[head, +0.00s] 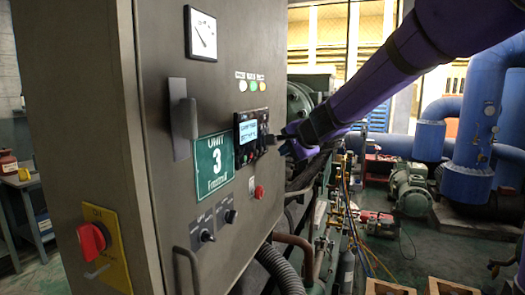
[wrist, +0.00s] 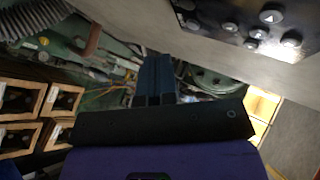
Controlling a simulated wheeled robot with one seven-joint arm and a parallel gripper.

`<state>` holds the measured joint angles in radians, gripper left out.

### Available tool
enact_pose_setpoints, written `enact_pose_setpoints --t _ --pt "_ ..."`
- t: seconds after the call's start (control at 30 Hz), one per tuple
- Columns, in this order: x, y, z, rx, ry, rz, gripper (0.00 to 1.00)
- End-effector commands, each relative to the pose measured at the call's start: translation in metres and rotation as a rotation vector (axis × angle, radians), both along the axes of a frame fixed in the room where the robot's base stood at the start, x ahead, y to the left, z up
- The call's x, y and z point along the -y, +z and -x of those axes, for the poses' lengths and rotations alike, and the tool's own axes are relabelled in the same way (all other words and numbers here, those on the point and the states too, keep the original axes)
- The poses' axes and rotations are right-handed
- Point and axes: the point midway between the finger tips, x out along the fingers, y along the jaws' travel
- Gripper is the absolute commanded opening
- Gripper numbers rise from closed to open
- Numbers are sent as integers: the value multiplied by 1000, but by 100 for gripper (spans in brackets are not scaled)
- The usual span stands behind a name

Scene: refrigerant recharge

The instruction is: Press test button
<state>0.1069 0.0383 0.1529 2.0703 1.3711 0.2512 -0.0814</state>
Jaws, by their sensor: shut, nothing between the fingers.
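The controller panel (head: 249,141) with a lit screen is mounted on the grey cabinet door, with dark keys at its right side. In the wrist view its keypad (wrist: 245,25) shows several round buttons at the top right, one marked with a triangle. Labels are too small to tell which one is the test button. My gripper (head: 275,140) is shut and empty, with its tips just right of the panel in the head view. In the wrist view my gripper (wrist: 157,60) points up the picture, left of the keypad and apart from it in the picture.
The cabinet door also carries a gauge (head: 201,34), a door handle (head: 184,118), a green unit sign (head: 214,162), a red button (head: 259,192) and two black knobs (head: 230,216). A red rotary switch (head: 92,239) is on the cabinet side. Pipes and hoses (head: 345,200) fill the area right of the cabinet.

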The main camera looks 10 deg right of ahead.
Motion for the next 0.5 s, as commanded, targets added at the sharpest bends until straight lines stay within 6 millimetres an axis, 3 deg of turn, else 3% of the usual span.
enact_pose_setpoints --t 0.2,0.5 --pt "15 0 10 1 -2 1 0" --pt "18 0 13 0 0 0 0"
